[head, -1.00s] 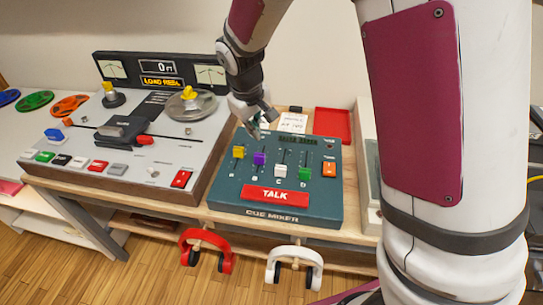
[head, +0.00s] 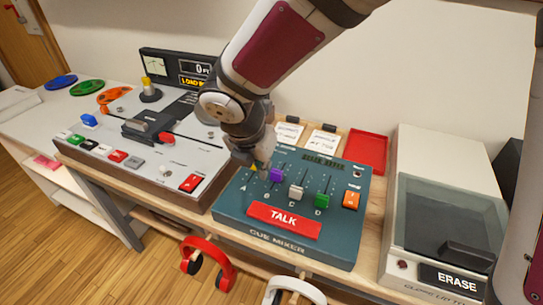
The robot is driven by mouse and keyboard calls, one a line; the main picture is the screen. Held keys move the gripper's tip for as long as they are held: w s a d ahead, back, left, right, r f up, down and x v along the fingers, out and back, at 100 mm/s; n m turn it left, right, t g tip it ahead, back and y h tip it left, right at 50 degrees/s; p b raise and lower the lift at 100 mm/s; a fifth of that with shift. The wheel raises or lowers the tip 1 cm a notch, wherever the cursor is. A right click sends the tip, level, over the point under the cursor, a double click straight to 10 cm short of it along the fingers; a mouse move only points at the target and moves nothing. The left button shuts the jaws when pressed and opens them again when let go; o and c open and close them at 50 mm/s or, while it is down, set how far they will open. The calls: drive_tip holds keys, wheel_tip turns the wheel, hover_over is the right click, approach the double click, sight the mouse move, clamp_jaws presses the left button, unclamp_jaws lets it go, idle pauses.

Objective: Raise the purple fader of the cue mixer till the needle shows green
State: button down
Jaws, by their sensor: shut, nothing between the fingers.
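The cue mixer (head: 235,222) is a teal box on the wooden bench, with a red TALK bar (head: 283,220) along its front. The purple fader (head: 276,175) sits high in its slot, further up than the white fader (head: 295,193) and the green fader (head: 322,201). My gripper (head: 262,168) is shut and empty, pointing down just left of the purple fader; whether it touches the fader I cannot tell. The yellow fader (head: 254,167) is mostly hidden behind my gripper. The mixer's dark display (head: 323,161) is too small to read, and I cannot make out the needle.
An orange switch (head: 351,199) is at the mixer's right. The tape machine (head: 170,185) stands left, the ERASE box (head: 400,215) right. A red tray (head: 367,150) and cards (head: 322,142) lie behind. Red headphones (head: 206,262) hang in front.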

sight(277, 175)
drive_tip(key=b+x, duration=0.2)
drive_tip(key=x, duration=0.6)
drive_tip(key=shift+f, duration=0.25)
drive_tip(key=shift+w, duration=0.1)
drive_tip(key=shift+w+d, duration=0.2)
drive_tip(key=shift+w, duration=0.35)
